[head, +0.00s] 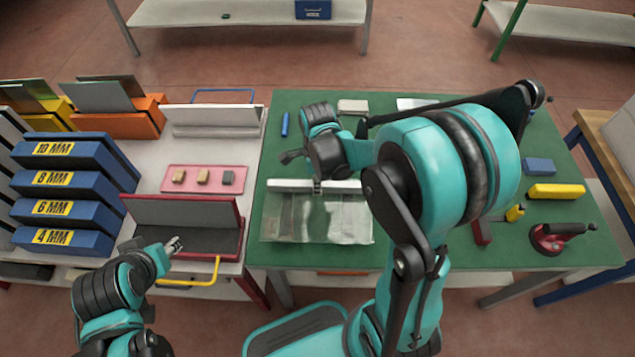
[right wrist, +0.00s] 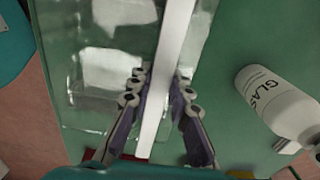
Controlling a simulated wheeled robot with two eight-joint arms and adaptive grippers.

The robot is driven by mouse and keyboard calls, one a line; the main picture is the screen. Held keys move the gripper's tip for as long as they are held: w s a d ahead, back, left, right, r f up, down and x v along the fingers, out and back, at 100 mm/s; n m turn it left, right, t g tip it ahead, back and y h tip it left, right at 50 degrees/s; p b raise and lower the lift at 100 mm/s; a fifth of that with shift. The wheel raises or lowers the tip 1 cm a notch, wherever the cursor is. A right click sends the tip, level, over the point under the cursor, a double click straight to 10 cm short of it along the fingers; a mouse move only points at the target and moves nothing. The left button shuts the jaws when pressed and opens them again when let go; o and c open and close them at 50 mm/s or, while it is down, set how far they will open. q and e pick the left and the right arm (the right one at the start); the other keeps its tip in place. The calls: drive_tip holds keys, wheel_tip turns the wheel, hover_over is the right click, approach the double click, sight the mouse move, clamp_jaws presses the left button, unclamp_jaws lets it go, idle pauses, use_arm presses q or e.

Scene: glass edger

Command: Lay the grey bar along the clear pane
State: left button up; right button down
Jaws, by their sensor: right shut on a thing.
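The light grey bar (head: 290,185) lies across the far edge of the clear pane (head: 290,222) in the head view, roughly parallel to that edge. My right gripper (head: 318,184) is shut on the bar near its middle. In the right wrist view, the bar (right wrist: 175,40) runs between both fingers (right wrist: 160,80), with the pane (right wrist: 85,100) to its left. I cannot tell whether the bar touches the pane. My left gripper (head: 175,244) is by the red open case, away from the bar; its finger state is unclear.
The green table (head: 450,255) carries a white bottle (right wrist: 275,100), a yellow block (head: 556,191), a blue block (head: 538,165) and a red suction cup tool (head: 550,238). A blue marker (head: 285,124) lies left of my right gripper. A pink tray (head: 203,188) sits on the left table.

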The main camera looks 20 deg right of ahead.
drive_tip(key=shift+f+b, duration=0.35)
drive_tip(key=shift+f, duration=0.05)
idle(0.4)
drive_tip(key=c, duration=1.3)
unclamp_jaws()
drive_tip(key=shift+c, duration=0.2)
drive_tip(key=shift+r, duration=0.1)
wheel_tip(320, 180, up, 12)
